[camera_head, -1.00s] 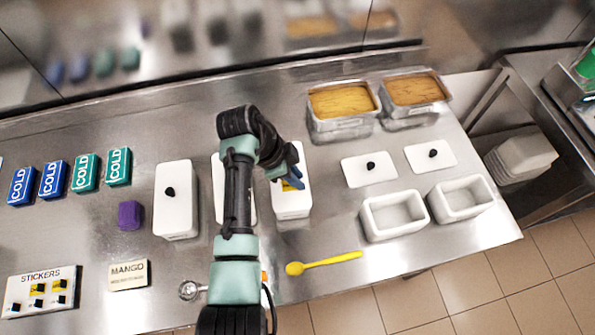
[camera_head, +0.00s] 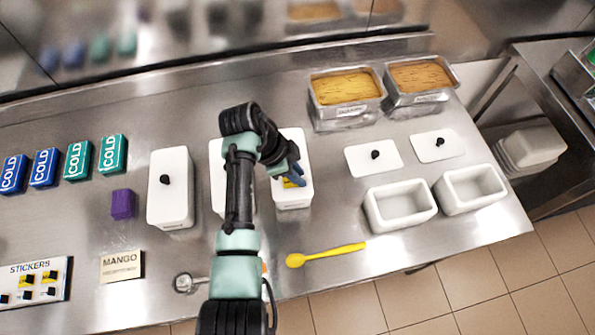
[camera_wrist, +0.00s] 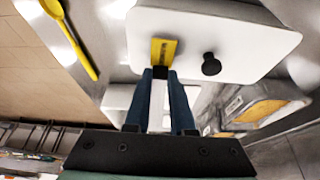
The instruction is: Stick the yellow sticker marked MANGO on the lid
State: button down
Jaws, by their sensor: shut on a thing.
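My gripper (camera_wrist: 160,74) is shut on a small black tab of the yellow sticker (camera_wrist: 164,50). The sticker lies flat at the white lid (camera_wrist: 255,38), beside the lid's black knob (camera_wrist: 211,64); whether it touches the lid I cannot tell. Its print is too small to read. In the head view my gripper (camera_head: 296,177) is over the near part of the lidded white tub (camera_head: 293,145), with the yellow sticker (camera_head: 288,183) at its tips. My arm hides part of the tub beside it.
A sticker board (camera_head: 40,268), a MANGO card (camera_head: 121,266) and a purple block (camera_head: 122,204) are at left. Another lidded tub (camera_head: 169,205) stands left of my arm. Two open tubs (camera_head: 400,207), loose lids (camera_head: 373,158) and a yellow spoon (camera_head: 325,255) are at right.

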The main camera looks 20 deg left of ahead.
jog(key=shift+f, duration=0.3)
dwell(0.4)
jog(key=c, duration=0.7)
grip_release()
jog(key=shift+o, duration=0.4)
jog(key=o, duration=0.5)
jog(key=shift+r, duration=0.1)
jog(key=shift+r+p, duration=2.9)
jog(key=shift+r, duration=0.6)
